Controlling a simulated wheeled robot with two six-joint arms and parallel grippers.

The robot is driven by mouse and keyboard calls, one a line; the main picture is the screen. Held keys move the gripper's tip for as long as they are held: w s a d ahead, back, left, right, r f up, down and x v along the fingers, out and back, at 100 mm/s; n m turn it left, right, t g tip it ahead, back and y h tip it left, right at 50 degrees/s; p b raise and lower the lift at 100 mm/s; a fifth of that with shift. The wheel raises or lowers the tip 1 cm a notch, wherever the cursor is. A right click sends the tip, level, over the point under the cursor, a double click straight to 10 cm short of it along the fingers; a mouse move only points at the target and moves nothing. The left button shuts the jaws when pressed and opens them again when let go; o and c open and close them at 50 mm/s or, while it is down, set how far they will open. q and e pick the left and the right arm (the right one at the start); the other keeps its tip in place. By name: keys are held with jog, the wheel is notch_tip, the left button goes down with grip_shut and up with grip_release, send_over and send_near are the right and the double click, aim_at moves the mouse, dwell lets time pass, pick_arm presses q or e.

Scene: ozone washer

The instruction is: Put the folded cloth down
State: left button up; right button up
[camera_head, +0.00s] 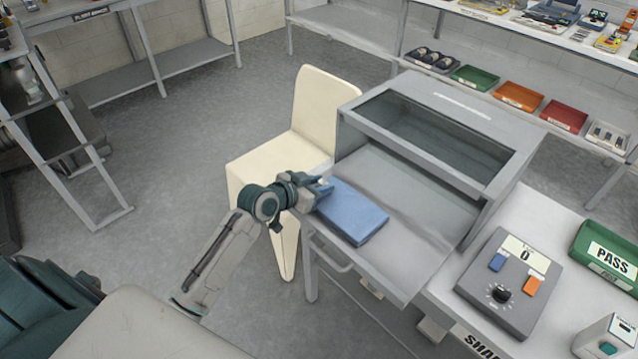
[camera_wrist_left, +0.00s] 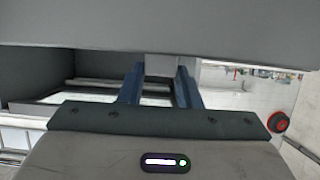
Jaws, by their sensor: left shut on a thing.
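The folded blue cloth (camera_head: 352,212) is a flat rectangular pad at the left part of the grey pulled-out shelf of the washer (camera_head: 430,225). In the left wrist view, the two blue fingers of the gripper (camera_wrist_left: 160,90) reach forward, and the cloth cannot be made out clearly there. My right gripper is not in view.
A cream chair (camera_head: 310,110) stands behind the gripper. The washer's glass-topped hood (camera_head: 440,120) rises behind the shelf. A grey control box (camera_head: 510,280) and a green PASS tray (camera_head: 608,255) stand on the bench at right. The shelf's right part is clear.

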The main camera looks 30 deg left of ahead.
pick_arm(q)
jog(key=o, duration=1.1)
jog(key=shift+r, duration=0.1)
jog(key=shift+s+a, duration=0.1)
jog(key=shift+s, duration=0.15)
jog(key=v, duration=1.1)
jog(key=shift+s+r+b, duration=0.1)
jog(key=shift+s+b, duration=0.15)
jog(key=shift+b, duration=0.1)
